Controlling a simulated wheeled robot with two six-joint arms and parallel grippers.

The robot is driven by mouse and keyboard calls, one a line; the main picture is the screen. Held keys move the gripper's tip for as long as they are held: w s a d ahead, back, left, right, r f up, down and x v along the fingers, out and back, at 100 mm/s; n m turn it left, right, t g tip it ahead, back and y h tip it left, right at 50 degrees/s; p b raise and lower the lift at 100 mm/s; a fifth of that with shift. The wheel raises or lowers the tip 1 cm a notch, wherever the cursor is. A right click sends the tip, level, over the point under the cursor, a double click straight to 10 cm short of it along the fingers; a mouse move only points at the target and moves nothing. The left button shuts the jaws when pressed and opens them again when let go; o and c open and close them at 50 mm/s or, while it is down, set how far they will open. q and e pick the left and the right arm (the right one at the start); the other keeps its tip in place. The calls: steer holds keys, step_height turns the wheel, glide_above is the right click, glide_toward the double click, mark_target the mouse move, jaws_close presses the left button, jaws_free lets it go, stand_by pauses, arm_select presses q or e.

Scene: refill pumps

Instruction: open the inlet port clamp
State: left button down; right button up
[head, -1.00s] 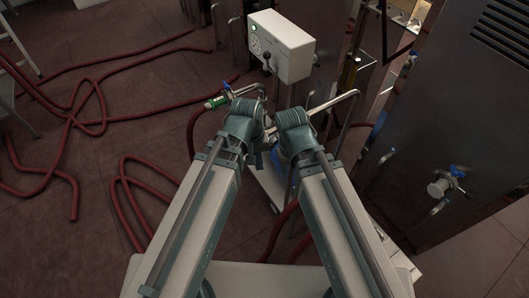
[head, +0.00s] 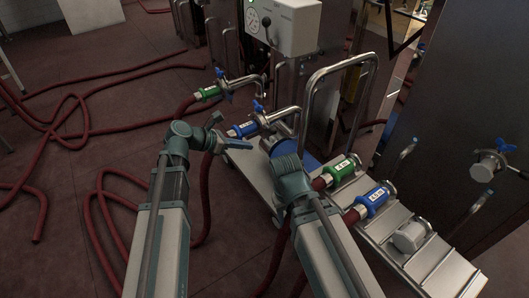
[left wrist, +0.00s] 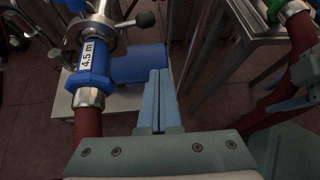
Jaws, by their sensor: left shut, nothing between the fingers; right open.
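A blue hose coupling (head: 245,130) joins a pipe with a blue-handled valve (head: 259,107) at the pump. In the left wrist view this coupling (left wrist: 88,66) reads "4.5 m"; a metal clamp ring (left wrist: 96,26) and a rod with a dark knob (left wrist: 146,19) are above it. A green coupling (head: 207,93) sits on the upper pipe. I cannot tell which port is the inlet. My left gripper (head: 240,144) is shut and empty, just below the blue coupling and apart from it. My right gripper (head: 287,166) is open; its fingers are mostly hidden behind its wrist.
A cart (head: 258,178) with a tall metal rail (head: 312,92) stands ahead. A green coupling (head: 341,168) and a blue coupling (head: 372,199) lie at the right. A steel cabinet (head: 440,75) closes off the right. Red hoses (head: 85,128) cross the floor at the left.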

mark_target(263, 122)
arm_select(q)
steer(key=w+d+f+n+b, duration=0.1)
steer(key=w+d+f+b, duration=0.4)
steer(key=d+f+b, duration=0.1)
steer(key=shift+w+d+r+p, duration=0.15)
steer(key=shift+w+r+p, duration=0.05)
steer(key=shift+r+p, duration=0.55)
steer(key=shift+w+d+r+p, duration=0.1)
steer(key=shift+w+r+p, duration=0.05)
steer(key=shift+r+p, duration=0.55)
steer(key=shift+w+d+r+p, duration=0.15)
steer(key=shift+w+r+p, duration=0.05)
steer(key=shift+r+p, duration=0.55)
arm_select(e)
steer(key=shift+f, duration=1.25)
steer(key=shift+r, duration=0.1)
